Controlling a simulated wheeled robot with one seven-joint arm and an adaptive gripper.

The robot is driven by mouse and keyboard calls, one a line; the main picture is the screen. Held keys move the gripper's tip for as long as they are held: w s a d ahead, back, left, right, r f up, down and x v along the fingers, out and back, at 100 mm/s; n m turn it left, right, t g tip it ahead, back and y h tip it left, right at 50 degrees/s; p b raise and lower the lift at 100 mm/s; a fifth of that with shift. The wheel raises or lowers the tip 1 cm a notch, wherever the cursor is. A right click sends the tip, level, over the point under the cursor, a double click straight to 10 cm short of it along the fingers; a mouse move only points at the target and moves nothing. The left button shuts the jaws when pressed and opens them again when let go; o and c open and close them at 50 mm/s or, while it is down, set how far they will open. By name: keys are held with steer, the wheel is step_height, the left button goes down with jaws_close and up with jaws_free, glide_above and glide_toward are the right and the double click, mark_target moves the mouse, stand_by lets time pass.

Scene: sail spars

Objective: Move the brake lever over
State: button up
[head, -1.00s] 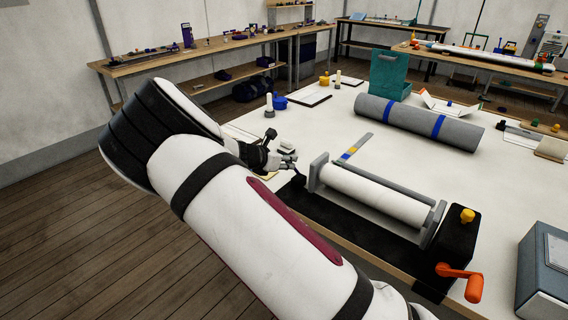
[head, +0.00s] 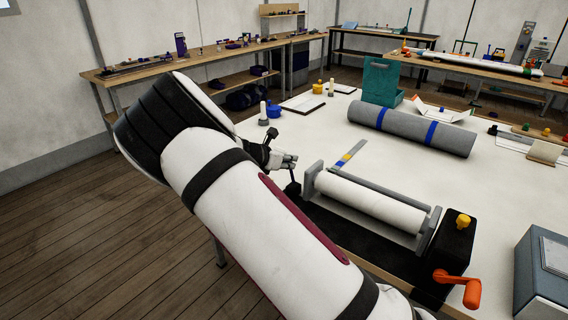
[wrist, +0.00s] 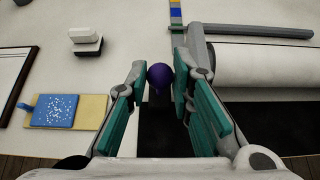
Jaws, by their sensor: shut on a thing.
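The brake lever shows in the wrist view as a dark purple ball knob (wrist: 160,76) on a dark stem. My gripper (wrist: 162,78) is shut on this knob, with a teal-padded finger on each side. In the head view my gripper (head: 291,161) is at the left end of the winder, above its black base (head: 345,237). There a small dark part of the lever (head: 293,188) shows just below the fingers. The winder's white roller (head: 370,203) lies in a grey frame to the right. The lever's foot is hard to make out.
An orange crank (head: 460,288) and a yellow knob (head: 463,221) are at the winder's right end. A grey roll with blue bands (head: 410,129) lies behind it. A blue-grey box (head: 542,270) stands at front right. The white tabletop between is mostly clear.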

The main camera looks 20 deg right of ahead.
steer(key=shift+w+d+r, duration=0.3)
steer(key=shift+w+d, duration=0.35)
steer(key=shift+d, duration=0.2)
steer(key=shift+d, duration=0.1)
steer(key=shift+w+d+b, duration=0.7)
steer(key=shift+d, duration=0.15)
steer(key=o, duration=0.9)
